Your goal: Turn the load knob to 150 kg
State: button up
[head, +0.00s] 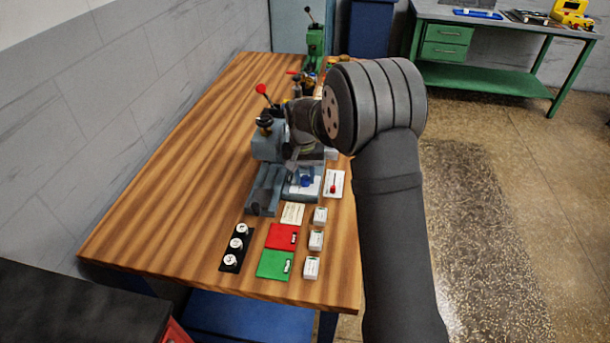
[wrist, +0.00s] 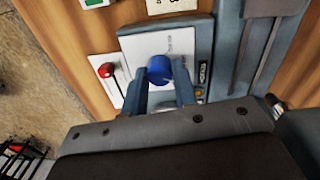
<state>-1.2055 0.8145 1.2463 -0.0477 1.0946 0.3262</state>
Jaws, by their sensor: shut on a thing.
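The load knob (wrist: 160,70) is a blue round knob on a light dial plate (wrist: 143,46) in the wrist view. My gripper (wrist: 162,85) has one finger on each side of it and is shut on it. In the head view the blue knob (head: 306,181) shows small on the grey machine, below my gripper (head: 300,168), partly covered. The dial markings are too small to read, so I cannot tell the knob's setting.
A red-tipped lever on a white plate (wrist: 106,70) stands beside the dial. Red (head: 282,236) and green (head: 274,264) pads, several white boxes (head: 316,240) and a black strip with white discs (head: 236,246) lie toward the front. The table's left side is clear.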

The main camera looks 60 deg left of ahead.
aim_at(303, 177)
jog(key=m, duration=0.6)
jog(key=shift+m, duration=0.3)
dwell(0.4)
jog(key=o, duration=1)
jog(key=shift+r, duration=0.1)
notch_tip(303, 177, up, 17)
jog(key=shift+a, duration=0.4)
jog(key=shift+s, duration=0.1)
